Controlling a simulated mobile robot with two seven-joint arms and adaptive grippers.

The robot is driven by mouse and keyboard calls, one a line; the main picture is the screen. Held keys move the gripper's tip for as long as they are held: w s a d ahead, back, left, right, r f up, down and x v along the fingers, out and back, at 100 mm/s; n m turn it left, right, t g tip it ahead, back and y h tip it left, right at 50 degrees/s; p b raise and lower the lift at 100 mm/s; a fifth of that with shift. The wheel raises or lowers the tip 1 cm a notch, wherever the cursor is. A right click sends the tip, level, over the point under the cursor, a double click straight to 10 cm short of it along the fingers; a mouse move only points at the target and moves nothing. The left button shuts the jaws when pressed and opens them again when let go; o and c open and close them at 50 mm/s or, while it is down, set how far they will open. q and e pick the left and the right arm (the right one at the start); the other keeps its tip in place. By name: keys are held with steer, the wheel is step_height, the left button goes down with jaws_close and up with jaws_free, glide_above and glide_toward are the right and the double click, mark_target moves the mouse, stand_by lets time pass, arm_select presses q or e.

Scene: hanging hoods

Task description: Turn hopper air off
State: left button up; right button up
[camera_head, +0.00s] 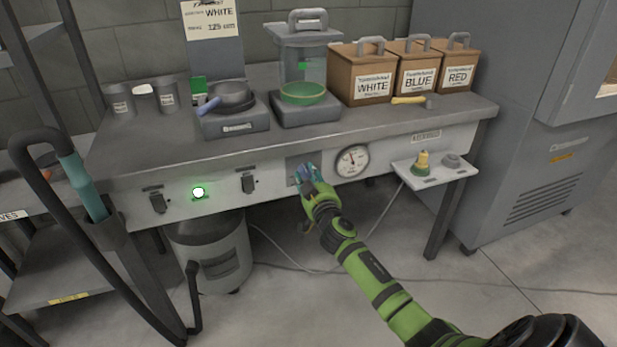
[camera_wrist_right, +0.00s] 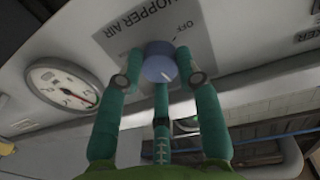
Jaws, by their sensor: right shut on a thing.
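The hopper air knob (camera_wrist_right: 160,63) is a blue round knob with a white pointer mark. It sits on a grey label plate (camera_wrist_right: 118,28) reading "HOPPER AIR" and "OFF" on the bench's front panel. My right gripper (camera_wrist_right: 161,72) is shut on the knob, with a green finger on each side. In the head view, my right gripper (camera_head: 309,178) is at the panel left of the gauge and covers most of the knob. The pointer's exact setting is hard to tell. My left gripper is not in view.
A round pressure gauge (camera_head: 352,160) is just right of the knob. A small white shelf (camera_head: 434,176) with a yellow-green item juts out farther right. Left are two black switches (camera_head: 248,184) and a lit green lamp (camera_head: 198,192). A grey canister (camera_head: 212,252) stands below.

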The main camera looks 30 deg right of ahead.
steer(key=n, duration=0.3)
steer(key=n+b, duration=0.1)
steer(key=n, duration=0.7)
steer(key=shift+n+t, duration=0.3)
steer(key=shift+t, duration=0.1)
steer(key=n, duration=0.5)
steer(key=shift+d+n+y, duration=0.1)
steer(key=shift+n+y, duration=0.2)
steer(key=shift+y, duration=0.1)
steer(key=n, duration=0.4)
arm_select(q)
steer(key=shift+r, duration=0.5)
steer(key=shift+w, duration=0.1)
arm_select(e)
steer(key=shift+n, duration=0.3)
